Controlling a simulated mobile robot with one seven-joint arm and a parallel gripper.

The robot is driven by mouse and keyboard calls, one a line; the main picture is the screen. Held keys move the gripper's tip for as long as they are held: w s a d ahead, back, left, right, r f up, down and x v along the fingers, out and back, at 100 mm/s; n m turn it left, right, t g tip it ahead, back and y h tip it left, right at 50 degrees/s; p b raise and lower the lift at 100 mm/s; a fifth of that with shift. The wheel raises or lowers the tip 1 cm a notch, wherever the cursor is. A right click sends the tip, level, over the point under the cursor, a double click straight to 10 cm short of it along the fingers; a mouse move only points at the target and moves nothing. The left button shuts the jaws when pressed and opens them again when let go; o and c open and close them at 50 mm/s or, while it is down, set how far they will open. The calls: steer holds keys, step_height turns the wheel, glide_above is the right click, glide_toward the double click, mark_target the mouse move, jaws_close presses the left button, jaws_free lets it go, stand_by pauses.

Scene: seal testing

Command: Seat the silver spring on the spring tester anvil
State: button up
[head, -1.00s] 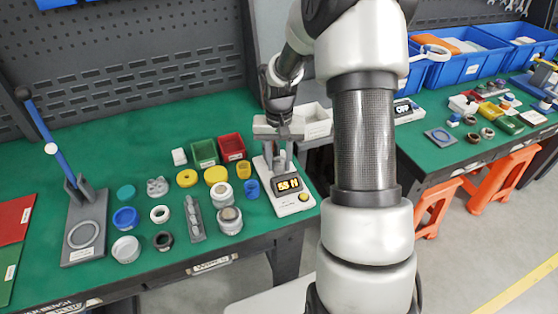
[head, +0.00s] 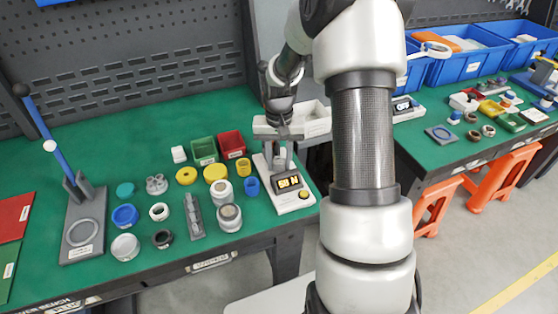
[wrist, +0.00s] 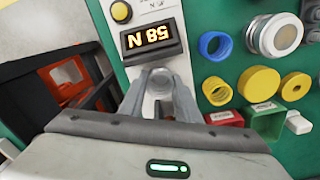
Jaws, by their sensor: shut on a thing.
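The spring tester (head: 294,197) is a pale unit at the right end of the near green bench. Its lit display (wrist: 151,42) reads about 58 N in the wrist view. My gripper (head: 281,160) points down over the rear part of the tester, where the anvil is hidden. In the wrist view my gripper (wrist: 161,76) has its fingers closed around a small round grey-silver piece, which looks like the silver spring (wrist: 160,84). Its coils are not clear, and I cannot tell whether its lower end touches the anvil.
A blue ring (head: 252,187), yellow rings (head: 215,173), silver-topped cylinders (head: 230,217), a green bin (head: 204,151) and a red bin (head: 231,143) stand left of the tester. A blue-lever press (head: 85,225) is farther left. The bench's right edge is close to the tester.

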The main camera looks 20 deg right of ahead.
steer(key=shift+f, duration=0.2)
steer(key=o, duration=1.2)
steer(key=shift+c, duration=0.2)
steer(key=shift+r, duration=0.1)
step_height(320, 180, up, 9)
steer(key=p, duration=0.6)
